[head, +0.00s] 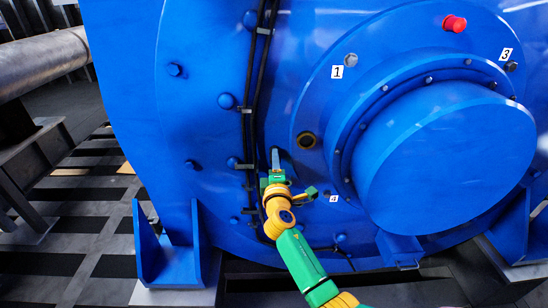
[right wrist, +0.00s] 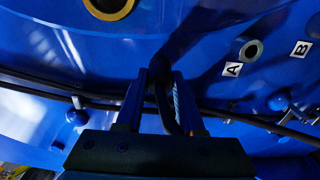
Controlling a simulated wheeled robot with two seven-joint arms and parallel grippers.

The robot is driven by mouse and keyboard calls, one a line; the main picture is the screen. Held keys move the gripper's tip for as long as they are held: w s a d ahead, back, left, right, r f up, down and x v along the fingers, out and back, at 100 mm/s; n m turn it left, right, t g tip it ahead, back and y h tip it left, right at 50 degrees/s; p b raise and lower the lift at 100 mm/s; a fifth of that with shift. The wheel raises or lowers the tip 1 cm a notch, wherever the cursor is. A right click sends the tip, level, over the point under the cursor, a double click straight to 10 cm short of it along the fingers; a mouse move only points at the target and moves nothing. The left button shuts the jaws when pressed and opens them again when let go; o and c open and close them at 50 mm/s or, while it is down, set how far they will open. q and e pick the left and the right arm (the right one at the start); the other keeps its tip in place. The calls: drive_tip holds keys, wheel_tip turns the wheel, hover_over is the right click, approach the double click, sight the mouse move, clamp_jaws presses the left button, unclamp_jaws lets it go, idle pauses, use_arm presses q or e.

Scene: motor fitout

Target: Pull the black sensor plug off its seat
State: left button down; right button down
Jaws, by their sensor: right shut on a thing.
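My right gripper (head: 275,155) reaches up to the blue motor housing, just left of a brass-ringed hole. In the right wrist view its two fingers (right wrist: 161,80) are closed around the black sensor plug (right wrist: 159,70). A black lead (right wrist: 165,110) curves from the plug back between the fingers. The plug's front end is dark against the housing, so I cannot tell whether it is in its seat or clear of it. In the head view the plug is too small to make out. My left gripper is not in view.
The blue motor (head: 200,120) fills most of the view. Black cables (head: 250,110) run down it beside my gripper. A brass-ringed hole (head: 306,140), a red cap (head: 454,23) and a large round cover (head: 445,160) are to the right. A small ringed port (right wrist: 250,50) sits beside label A.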

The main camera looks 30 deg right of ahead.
drive_tip(key=p+v, duration=0.1)
drive_tip(key=v, duration=0.5)
drive_tip(key=shift+p, duration=0.4)
idle(0.6)
drive_tip(key=b+v, duration=0.1)
drive_tip(key=v, duration=1.3)
drive_tip(key=shift+s+b, duration=0.3)
drive_tip(key=shift+b, duration=0.05)
